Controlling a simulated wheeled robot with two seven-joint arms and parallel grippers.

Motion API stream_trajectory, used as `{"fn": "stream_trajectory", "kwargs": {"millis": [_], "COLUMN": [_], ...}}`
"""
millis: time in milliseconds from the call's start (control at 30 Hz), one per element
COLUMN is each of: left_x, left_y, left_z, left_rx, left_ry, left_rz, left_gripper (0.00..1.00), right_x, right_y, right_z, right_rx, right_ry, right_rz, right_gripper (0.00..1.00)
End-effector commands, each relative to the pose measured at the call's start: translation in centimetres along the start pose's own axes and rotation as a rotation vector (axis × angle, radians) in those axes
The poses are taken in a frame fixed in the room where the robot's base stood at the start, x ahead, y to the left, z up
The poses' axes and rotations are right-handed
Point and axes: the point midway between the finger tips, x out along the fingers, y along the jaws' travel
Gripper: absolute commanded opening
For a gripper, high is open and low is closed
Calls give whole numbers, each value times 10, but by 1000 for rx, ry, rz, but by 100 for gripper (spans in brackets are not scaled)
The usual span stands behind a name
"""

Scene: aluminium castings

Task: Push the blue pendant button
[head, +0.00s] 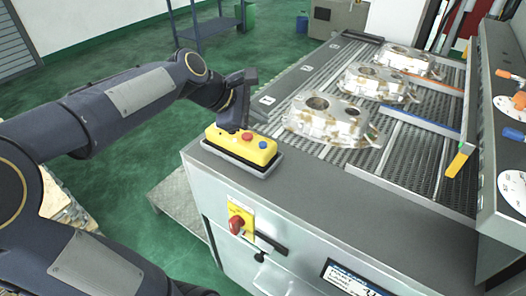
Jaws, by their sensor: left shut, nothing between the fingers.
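The yellow pendant (228,145) lies in a dark grey holder (236,162) on the near left corner of the machine top. The blue button (263,145) is near its right end, and a red button (247,135) sits to the left of it. My left gripper (231,127) is shut and empty, pointing down at the left part of the pendant, left of both buttons. I cannot tell whether its tips touch the pendant. The blue button is in clear view. My right gripper is not in view.
Several aluminium castings (328,118) lie on the conveyor (400,160) behind the pendant. A red emergency knob on a yellow plate (241,213) is on the machine front. A control panel (507,130) rises at the right. The grey top (330,200) right of the pendant is bare.

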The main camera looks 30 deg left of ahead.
Motion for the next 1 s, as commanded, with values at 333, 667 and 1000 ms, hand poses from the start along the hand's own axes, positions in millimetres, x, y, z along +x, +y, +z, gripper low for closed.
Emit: {"fn": "stream_trajectory", "kwargs": {"millis": [333,667,1000], "left_x": [30,31,31], "left_y": [-22,-23,-23], "left_z": [-22,-23,-23], "left_rx": [1,0,0], "left_ry": [0,0,0], "left_rz": [1,1,0], "left_gripper": [0,0,0], "right_x": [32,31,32], "right_y": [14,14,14], "right_z": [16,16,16], "right_rx": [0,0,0], "right_ry": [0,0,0], "right_rz": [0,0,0], "right_gripper": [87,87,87]}}
